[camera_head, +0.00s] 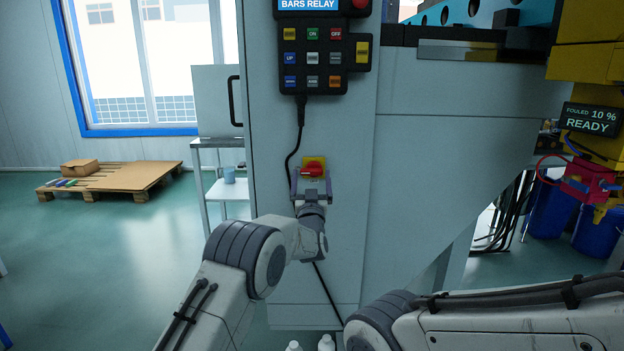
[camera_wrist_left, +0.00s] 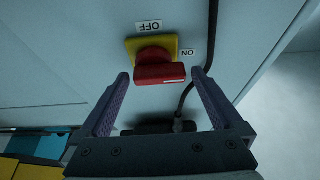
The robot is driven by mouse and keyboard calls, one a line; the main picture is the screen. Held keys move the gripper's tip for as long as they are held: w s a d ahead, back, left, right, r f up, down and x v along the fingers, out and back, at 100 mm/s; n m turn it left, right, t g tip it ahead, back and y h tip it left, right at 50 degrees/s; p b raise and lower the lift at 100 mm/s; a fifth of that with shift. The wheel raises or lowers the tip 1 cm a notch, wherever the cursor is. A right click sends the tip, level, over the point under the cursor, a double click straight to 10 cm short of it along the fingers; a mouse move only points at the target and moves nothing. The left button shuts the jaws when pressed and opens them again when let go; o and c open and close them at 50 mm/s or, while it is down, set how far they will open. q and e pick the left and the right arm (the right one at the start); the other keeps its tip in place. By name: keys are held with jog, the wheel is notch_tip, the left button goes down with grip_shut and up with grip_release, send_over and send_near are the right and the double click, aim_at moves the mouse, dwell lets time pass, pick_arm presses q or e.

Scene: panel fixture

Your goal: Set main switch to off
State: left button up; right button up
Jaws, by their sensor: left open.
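The main switch (camera_head: 313,169) is a red handle on a yellow plate on the front of the grey cabinet. In the left wrist view the red handle (camera_wrist_left: 160,74) lies roughly level across the picture. The OFF label (camera_wrist_left: 149,27) and the ON label (camera_wrist_left: 188,53) appear upside down there; OFF is above the plate and ON is to its right. My left gripper (camera_head: 312,177) is open in front of the switch. In the left wrist view its fingertips (camera_wrist_left: 160,78) flank the handle with gaps on both sides. My right gripper is out of view.
A black button pendant (camera_head: 325,55) hangs above the switch, and its cable (camera_head: 293,150) runs down close beside it. A small table with a cup (camera_head: 229,175) stands left of the cabinet. A pallet (camera_head: 110,180) lies on the floor further left.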

pick_arm(q)
jog(key=c, duration=1.2)
jog(key=shift+o, duration=0.2)
